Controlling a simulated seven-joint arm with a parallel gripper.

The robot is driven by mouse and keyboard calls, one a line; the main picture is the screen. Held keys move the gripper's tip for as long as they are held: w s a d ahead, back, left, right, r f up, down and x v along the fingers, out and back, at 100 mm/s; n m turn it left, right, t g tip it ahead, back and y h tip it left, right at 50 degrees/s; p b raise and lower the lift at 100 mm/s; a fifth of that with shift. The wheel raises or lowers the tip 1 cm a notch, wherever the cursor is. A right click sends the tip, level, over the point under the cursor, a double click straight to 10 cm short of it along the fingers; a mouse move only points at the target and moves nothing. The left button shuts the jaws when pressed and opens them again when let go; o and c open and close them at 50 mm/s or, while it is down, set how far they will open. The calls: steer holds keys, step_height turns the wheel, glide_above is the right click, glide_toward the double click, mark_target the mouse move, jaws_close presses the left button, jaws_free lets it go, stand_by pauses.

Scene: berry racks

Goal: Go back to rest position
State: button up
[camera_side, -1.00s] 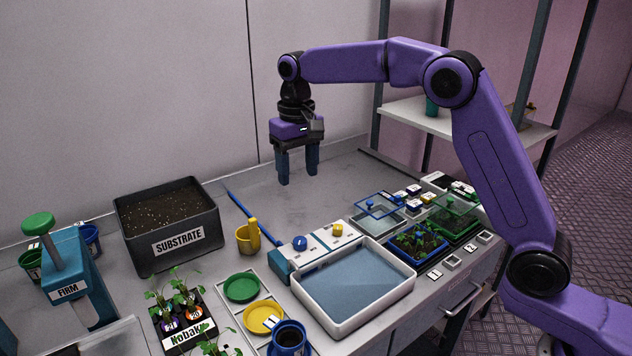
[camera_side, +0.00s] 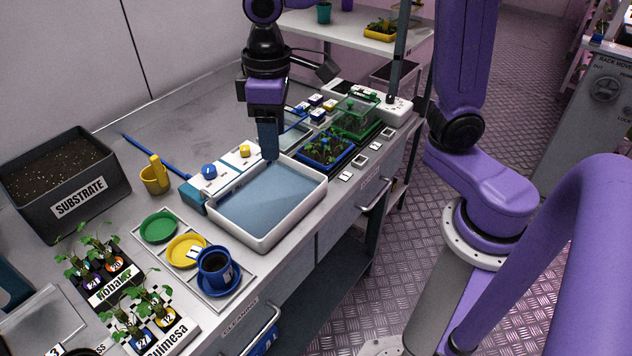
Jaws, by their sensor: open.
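My gripper (camera_side: 269,155) hangs pointing down over the far edge of the white tray (camera_side: 322,196) with the grey-blue bottom. It is seen nearly edge-on, so one finger mostly hides the other. Nothing shows held in it. I cannot tell its exact height above the tray. My purple arm rises out of the top of the picture and comes down to its base at the right.
Near the gripper are a white box with knobs (camera_side: 226,172), a blue seedling tray (camera_side: 325,150) and a green covered tray (camera_side: 357,118). A substrate bin (camera_side: 75,205), yellow cup (camera_side: 155,177), blue cup (camera_side: 216,268) and potted plants (camera_side: 100,262) stand left.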

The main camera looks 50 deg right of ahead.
steer(key=s+d+f+n, duration=0.2)
steer(key=s+d, duration=0.3)
steer(key=s, duration=0.4)
steer(key=s+d+f+n, duration=0.3)
steer(key=s+d, duration=0.2)
steer(key=s, duration=0.4)
steer(key=shift+s+d+n, duration=0.25)
steer(key=shift+s+n, duration=0.05)
steer(key=shift+n, duration=0.1)
steer(key=shift+f, duration=0.1)
